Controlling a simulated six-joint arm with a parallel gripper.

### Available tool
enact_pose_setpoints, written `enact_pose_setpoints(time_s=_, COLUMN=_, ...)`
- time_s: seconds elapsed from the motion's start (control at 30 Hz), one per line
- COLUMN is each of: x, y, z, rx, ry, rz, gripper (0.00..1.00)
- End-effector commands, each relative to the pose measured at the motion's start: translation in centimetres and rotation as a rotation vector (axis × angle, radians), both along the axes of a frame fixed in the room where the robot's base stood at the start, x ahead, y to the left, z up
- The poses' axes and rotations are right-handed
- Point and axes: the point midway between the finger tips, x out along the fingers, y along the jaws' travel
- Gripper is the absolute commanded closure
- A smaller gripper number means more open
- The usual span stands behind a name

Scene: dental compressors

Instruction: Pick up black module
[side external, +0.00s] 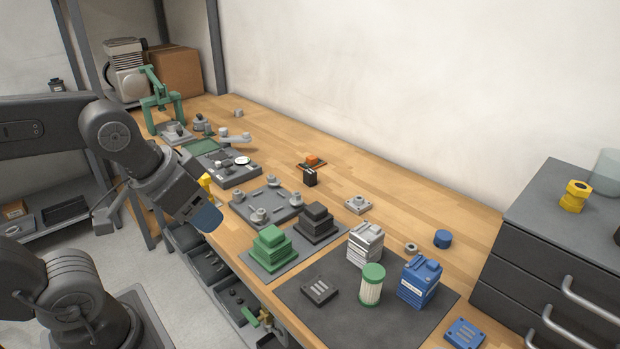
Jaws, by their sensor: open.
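Several dark items could be the black module, and I cannot tell which it is. A stepped black block (315,222) stands on a grey plate beside a stepped green block (271,247). A small black block (310,177) stands farther back near an orange-topped part. A flat dark module (319,290) with light slots lies on the dark mat (370,328). My gripper (208,219) is at the left, over the bench's front edge, apart from all of these. It is open and looks empty; its fingers are small and partly hidden by the wrist.
A silver finned block (365,241), a green-capped cylinder (372,284) and a blue module (420,281) stand on the mat. A grey fixture plate (266,205) with posts lies near my gripper. A grey drawer cabinet (540,265) bounds the right. Wood along the wall is mostly clear.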

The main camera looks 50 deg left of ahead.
Motion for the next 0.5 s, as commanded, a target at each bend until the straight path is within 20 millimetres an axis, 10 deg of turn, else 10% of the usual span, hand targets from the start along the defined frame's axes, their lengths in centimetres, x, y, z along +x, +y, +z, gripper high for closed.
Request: enact_pose_setpoints(time_s=0.5, x=1.3, y=0.3, z=0.9, rx=-0.008, ry=0.009, rz=0.04, gripper=0.33)
